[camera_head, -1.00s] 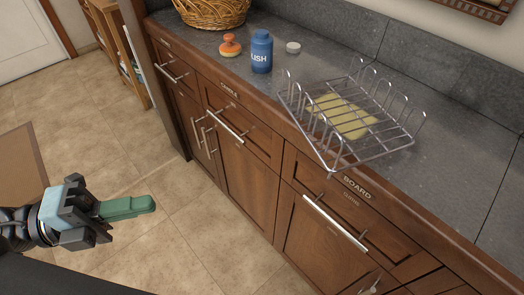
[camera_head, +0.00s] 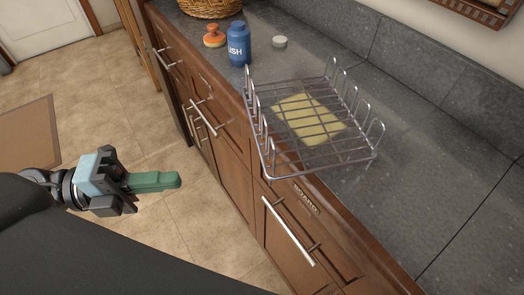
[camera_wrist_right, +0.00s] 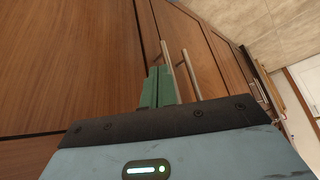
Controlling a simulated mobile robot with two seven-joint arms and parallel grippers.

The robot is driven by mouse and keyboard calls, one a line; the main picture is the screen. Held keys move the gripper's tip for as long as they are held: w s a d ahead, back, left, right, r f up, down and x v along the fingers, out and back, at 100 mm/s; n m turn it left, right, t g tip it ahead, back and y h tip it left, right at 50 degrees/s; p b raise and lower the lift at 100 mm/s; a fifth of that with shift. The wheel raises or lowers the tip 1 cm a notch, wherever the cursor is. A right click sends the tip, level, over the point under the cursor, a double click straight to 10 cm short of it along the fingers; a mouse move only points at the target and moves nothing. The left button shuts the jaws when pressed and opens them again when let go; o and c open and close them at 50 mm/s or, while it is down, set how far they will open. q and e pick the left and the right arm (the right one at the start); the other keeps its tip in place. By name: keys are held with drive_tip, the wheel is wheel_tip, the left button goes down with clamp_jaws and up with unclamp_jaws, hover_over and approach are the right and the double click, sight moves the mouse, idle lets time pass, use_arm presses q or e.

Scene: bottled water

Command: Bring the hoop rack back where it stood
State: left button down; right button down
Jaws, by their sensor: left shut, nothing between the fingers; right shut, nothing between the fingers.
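The hoop rack (camera_head: 318,166), a silver wire rack with upright hoops along two sides, stands on the grey counter in the head view. Its near corner reaches the counter's front edge and seems to overhang it. A flat yellow piece (camera_head: 309,118) shows through its wires; I cannot tell whether it lies in or under the rack. My left gripper (camera_head: 177,180) has green fingers, shut and empty, over the floor left of the cabinets, apart from the rack. My right gripper (camera_wrist_right: 158,86) is shut and empty in the right wrist view, in front of the wooden cabinet doors. The rack is out of that view.
A blue bottle (camera_head: 239,45), an orange-topped item (camera_head: 214,36), a white round lid-like item (camera_head: 279,42) and a wicker basket (camera_head: 210,7) stand behind on the counter. The counter (camera_head: 420,205) right of the rack is clear. Bar handles (camera_head: 288,230) stick out from the cabinets.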

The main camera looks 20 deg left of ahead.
use_arm(q)
drive_tip(key=p, duration=0.2)
approach(265, 156)
drive_tip(key=d, duration=0.4)
drive_tip(key=shift+w+d+p, duration=0.35)
drive_tip(key=shift+w+d, duration=0.35)
drive_tip(key=shift+w, duration=0.25)
drive_tip(key=shift+w+d+f, duration=0.1)
drive_tip(key=shift+w+d, duration=0.1)
drive_tip(key=shift+w, duration=0.35)
